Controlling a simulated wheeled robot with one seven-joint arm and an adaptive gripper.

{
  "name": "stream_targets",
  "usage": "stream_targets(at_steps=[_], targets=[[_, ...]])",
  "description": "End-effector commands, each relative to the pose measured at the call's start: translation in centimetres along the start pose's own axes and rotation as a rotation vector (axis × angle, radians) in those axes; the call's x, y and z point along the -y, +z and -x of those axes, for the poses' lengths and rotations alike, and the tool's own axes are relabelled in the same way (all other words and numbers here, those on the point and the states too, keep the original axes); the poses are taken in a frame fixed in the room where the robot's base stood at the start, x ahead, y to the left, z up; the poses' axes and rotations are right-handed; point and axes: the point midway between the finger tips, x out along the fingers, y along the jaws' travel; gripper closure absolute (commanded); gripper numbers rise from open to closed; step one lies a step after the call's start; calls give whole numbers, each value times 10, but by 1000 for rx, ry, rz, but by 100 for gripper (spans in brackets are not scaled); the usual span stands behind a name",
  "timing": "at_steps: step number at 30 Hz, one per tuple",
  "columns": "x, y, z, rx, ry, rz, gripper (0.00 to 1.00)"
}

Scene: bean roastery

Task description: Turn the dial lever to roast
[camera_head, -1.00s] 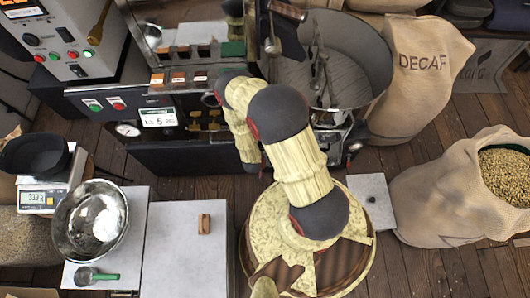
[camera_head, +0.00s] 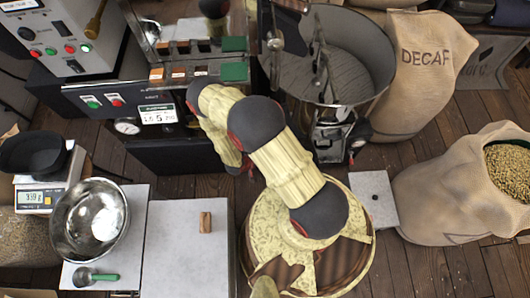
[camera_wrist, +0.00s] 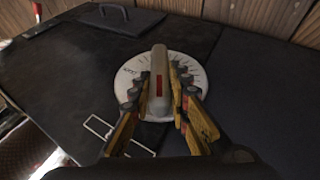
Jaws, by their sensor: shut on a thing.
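The dial lever (camera_wrist: 159,72) is a pale grey bar with a red stripe, seen in the wrist view. It stands over a round white dial plate (camera_wrist: 126,76) with tick marks, set on a dark panel. My gripper (camera_wrist: 160,92) has its yellow and dark fingers on either side of the lever, shut on it. The lever points roughly straight up the wrist picture. Part of the dial's lettering is hidden by the lever and fingers. In the head view my arm covers the gripper and the dial, so neither can be made out there.
A roaster drum pan (camera_head: 345,60) stands right of my arm. A control box (camera_head: 62,40) with buttons is at upper left. A metal bowl (camera_head: 90,219) and a scale (camera_head: 42,195) are at lower left. Burlap sacks, one a DECAF sack (camera_head: 425,70), stand at right.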

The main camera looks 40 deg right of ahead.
Motion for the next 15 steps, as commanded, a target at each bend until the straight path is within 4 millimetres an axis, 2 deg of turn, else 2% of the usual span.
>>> stream_targets(at_steps=[5, 6, 15], targets=[[1, -1, 0, -1, -2, 1, 100], [1, -1, 0, -1, -2, 1, 80], [1, -1, 0, -1, -2, 0, 64]])
